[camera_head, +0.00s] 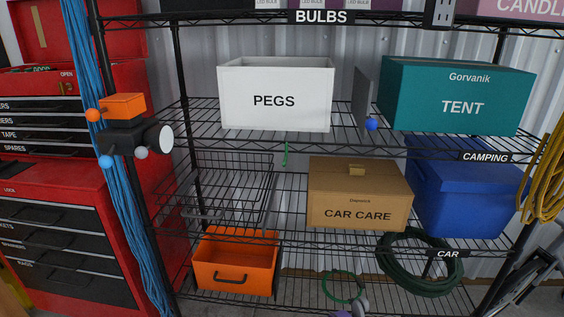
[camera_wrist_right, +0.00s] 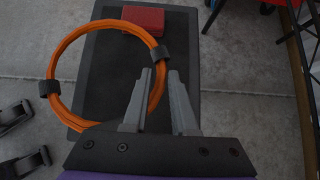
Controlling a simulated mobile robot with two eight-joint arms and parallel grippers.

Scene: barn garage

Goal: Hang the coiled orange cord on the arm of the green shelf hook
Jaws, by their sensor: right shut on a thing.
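The coiled orange cord (camera_wrist_right: 66,52) is a round loop with black ties, seen only in the right wrist view. My right gripper (camera_wrist_right: 160,78) is shut on the coil's right side, which passes between its two grey fingers. The green shelf hook (camera_head: 285,154) is a small thin piece hanging below the middle shelf, under the PEGS box. In the head view, only a bit of purple and grey shows at the bottom edge, perhaps my right gripper; the orange cord does not show there. My left gripper is not in view.
The wire rack holds a PEGS box (camera_head: 275,75), CAR CARE box (camera_head: 360,215), blue bin (camera_head: 465,185), orange bin (camera_head: 235,285), wire basket (camera_head: 180,200) and green coil (camera_head: 385,262). Blue cords (camera_head: 125,195) hang at left. A red box (camera_wrist_right: 144,18) lies on a dark surface (camera_wrist_right: 100,80).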

